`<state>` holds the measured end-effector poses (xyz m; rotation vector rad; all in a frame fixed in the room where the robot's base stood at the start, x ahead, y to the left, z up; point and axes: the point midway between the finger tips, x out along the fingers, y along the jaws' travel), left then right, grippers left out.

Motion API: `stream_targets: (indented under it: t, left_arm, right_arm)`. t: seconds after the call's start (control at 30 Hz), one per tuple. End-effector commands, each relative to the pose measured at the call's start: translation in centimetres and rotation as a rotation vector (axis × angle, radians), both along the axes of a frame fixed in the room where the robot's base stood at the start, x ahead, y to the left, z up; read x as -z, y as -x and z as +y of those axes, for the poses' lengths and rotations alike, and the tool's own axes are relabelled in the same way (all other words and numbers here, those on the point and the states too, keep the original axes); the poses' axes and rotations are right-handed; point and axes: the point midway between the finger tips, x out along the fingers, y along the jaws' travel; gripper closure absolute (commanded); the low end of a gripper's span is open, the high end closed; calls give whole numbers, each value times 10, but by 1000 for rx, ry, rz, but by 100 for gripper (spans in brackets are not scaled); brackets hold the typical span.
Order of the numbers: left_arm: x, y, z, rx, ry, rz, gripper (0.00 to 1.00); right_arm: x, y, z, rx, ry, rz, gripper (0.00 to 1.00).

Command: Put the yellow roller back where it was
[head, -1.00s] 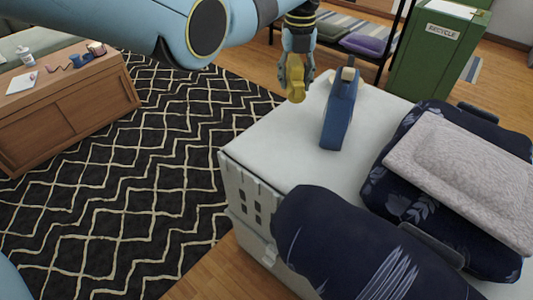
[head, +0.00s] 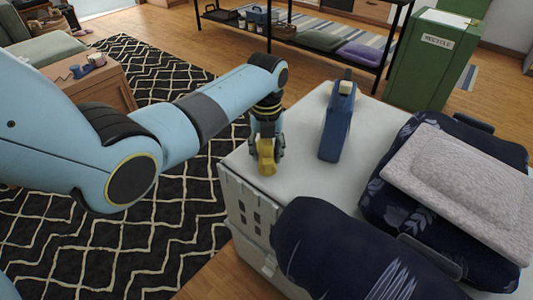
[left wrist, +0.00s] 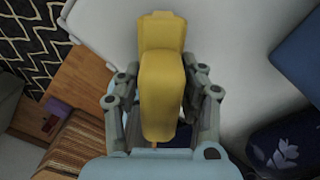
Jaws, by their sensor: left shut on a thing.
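The yellow roller (head: 266,158) is held in my left gripper (head: 266,146), over the near-left part of the white chest top (head: 300,185). In the left wrist view the roller (left wrist: 162,85) sits between both fingers of my left gripper (left wrist: 162,105), which is shut on it. The head view does not clearly show whether the roller touches the white top. A blue bottle-like thing (head: 337,128) stands upright on the same top, to the right of the roller and apart from it. My right gripper is not in view.
Dark blue patterned cushions (head: 340,245) and a grey pillow (head: 462,190) lie at the right. A green recycle bin (head: 430,65) and a black rack (head: 390,60) stand behind. A wooden cabinet (head: 105,90) is at the left. Bare white surface surrounds the roller.

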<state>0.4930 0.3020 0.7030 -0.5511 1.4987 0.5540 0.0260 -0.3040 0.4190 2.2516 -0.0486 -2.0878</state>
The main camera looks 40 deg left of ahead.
Motion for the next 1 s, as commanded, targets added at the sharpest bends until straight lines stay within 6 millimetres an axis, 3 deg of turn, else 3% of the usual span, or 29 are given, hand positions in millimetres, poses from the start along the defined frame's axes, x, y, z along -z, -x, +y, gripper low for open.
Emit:
stream_targets:
  t: [0.43,0.47,0.6,0.87,1.0]
  left_arm:
    - [10,-1,0,0,-1,-2,92]
    - [9,-1,0,0,-1,-2,58]
    - [9,-1,0,0,-1,-2,39]
    - [8,-1,0,0,-1,-2,38]
    - [-3,-2,0,0,0,-5,38]
  right_arm:
    - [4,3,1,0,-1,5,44]
    - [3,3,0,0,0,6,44]
    - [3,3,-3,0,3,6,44]
    - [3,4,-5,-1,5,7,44]
    - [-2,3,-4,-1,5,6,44]
